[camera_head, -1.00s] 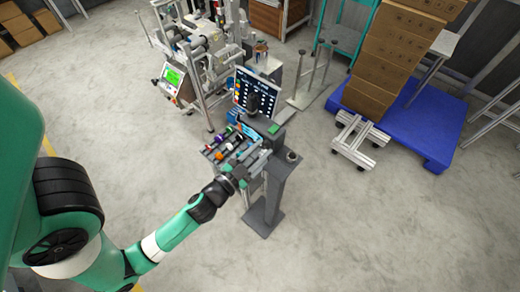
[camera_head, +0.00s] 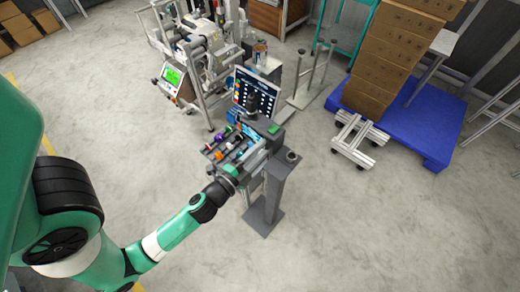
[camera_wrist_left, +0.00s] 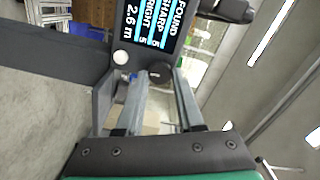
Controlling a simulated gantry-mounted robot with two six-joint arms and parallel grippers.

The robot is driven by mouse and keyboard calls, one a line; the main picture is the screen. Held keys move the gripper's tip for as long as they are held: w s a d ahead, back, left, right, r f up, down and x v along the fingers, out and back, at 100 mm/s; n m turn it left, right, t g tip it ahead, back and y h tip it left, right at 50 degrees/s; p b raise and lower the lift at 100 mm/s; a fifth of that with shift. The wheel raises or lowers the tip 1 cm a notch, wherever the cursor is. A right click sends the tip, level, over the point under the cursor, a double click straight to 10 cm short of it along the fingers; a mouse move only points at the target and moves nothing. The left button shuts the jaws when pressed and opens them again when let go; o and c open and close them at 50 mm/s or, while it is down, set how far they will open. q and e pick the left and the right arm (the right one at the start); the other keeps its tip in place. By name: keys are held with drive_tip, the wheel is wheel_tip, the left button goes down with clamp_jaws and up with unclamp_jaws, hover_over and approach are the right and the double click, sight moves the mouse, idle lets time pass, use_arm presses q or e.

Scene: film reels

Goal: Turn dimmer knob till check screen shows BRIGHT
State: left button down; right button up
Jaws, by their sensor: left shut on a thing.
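The check screen (camera_wrist_left: 154,22) is the dark panel at the top of the left wrist view. Its sideways text shows "FOUND", "SHARP", a line reading "RIGHT" at the cut-off frame edge, and "2.6 m". A dark round knob (camera_wrist_left: 160,73) sits between the fingertips of my left gripper (camera_wrist_left: 158,85), which is shut on it. In the head view my left gripper (camera_head: 245,160) reaches the grey stand, where the knob is too small to make out. My right gripper is in neither view.
A panel with rows of icons (camera_head: 256,92) stands behind the grey stand (camera_head: 265,205). A white round button (camera_wrist_left: 121,58) lies left of the knob. A machine with a green display (camera_head: 174,76) is behind. Stacked boxes (camera_head: 388,65) stand on a blue pallet (camera_head: 435,125). Front floor is clear.

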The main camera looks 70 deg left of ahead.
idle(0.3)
use_arm(q)
drive_tip(key=c, duration=0.5)
unclamp_jaws()
drive_tip(key=b+v, duration=0.7)
drive_tip(key=v, duration=0.4)
drive_tip(key=shift+s+d, duration=0.2)
drive_tip(key=shift+s, duration=0.1)
